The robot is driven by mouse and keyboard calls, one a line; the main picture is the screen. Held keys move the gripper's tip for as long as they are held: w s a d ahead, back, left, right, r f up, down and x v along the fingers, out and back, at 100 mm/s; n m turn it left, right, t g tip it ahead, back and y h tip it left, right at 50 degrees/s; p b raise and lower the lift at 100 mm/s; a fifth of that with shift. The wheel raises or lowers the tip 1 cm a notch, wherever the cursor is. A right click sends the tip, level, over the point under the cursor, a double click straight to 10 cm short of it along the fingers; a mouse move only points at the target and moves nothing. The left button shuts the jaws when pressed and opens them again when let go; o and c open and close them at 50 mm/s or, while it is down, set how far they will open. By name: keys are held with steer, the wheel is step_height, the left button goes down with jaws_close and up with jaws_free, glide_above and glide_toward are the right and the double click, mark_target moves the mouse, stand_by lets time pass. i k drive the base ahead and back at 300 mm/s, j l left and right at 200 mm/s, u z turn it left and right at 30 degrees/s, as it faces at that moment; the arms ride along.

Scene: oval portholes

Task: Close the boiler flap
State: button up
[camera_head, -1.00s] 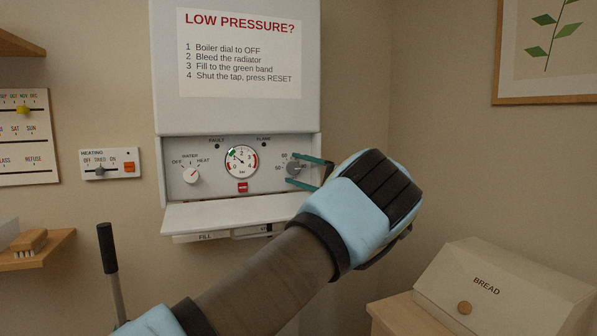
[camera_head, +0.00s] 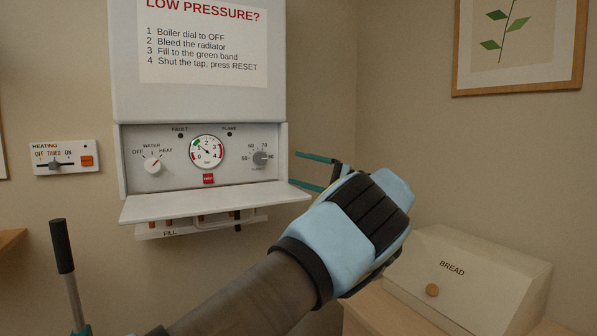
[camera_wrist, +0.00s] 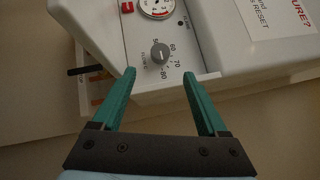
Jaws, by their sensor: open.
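The boiler flap (camera_head: 212,203) hangs folded down and open below the control panel of the white boiler (camera_head: 200,90). The panel shows a water dial (camera_head: 152,166), a pressure gauge (camera_head: 206,151), a red reset button (camera_head: 208,179) and a grey temperature knob (camera_head: 260,158). My gripper (camera_head: 314,172) is open and empty, just right of the boiler's lower right edge, with its teal fingers pointing left. In the wrist view, my fingers (camera_wrist: 161,80) are spread, with the temperature knob (camera_wrist: 159,54) beyond and between them.
The fill pipework (camera_head: 200,225) sits under the flap. A bread box (camera_head: 465,275) stands on a wooden surface at lower right. A heating control (camera_head: 62,158) is on the wall at left. A framed plant print (camera_head: 518,45) hangs at upper right.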

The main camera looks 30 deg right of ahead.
mark_target(137, 209)
steer(key=k, duration=1)
